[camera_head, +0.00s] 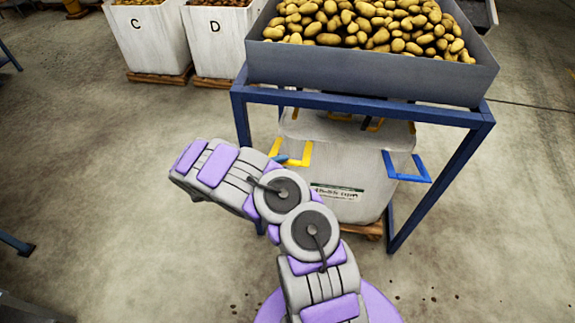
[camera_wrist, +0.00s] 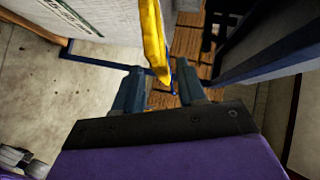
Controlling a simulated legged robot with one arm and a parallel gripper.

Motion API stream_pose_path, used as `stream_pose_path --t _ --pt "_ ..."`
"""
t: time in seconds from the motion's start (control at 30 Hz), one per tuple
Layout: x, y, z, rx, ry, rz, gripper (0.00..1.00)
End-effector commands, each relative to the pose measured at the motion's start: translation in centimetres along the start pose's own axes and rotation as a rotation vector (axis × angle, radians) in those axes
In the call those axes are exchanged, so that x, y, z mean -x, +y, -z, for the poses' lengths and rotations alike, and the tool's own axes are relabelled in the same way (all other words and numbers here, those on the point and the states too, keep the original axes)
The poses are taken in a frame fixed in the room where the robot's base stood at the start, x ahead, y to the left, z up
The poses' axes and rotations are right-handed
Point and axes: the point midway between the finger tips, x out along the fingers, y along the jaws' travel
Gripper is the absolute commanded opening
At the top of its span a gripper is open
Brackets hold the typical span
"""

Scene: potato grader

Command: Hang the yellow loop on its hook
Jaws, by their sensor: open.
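The yellow loop (camera_head: 305,155) is at the front left corner of the white bulk bag (camera_head: 345,178), which stands under the blue frame. In the wrist view the yellow loop (camera_wrist: 152,38) hangs down from the top, its lower end between the fingertips. My gripper (camera_wrist: 160,85) is open, with one finger on each side of the loop; I cannot tell whether either finger touches it. In the head view my arm mostly hides the gripper. I cannot make out the hook for certain in either view.
The blue frame (camera_head: 460,117) carries a grey bin (camera_head: 370,80) of potatoes above the bag. A blue loop (camera_head: 408,172) is at the bag's right corner. The bag stands on a wooden pallet (camera_head: 366,229). Boxes C (camera_head: 150,40) and D (camera_head: 215,45) stand behind.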

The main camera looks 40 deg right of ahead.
Motion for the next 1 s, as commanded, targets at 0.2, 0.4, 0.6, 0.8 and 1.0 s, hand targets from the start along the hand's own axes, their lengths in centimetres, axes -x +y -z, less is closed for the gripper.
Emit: stream_pose_path --t 0.2,0.4,0.6,0.8,1.0 --pt "-2.7 0.0 0.0 -0.001 0.001 0.002 0.40" --pt "-3.3 -0.1 0.0 -0.001 -0.001 0.002 0.40" --pt "-3.3 -0.1 0.0 -0.001 -0.001 0.002 0.40" --pt "-3.3 -0.1 0.0 -0.001 -0.001 0.002 0.22" --pt "-3.3 -0.1 0.0 -0.001 -0.001 0.001 0.03"
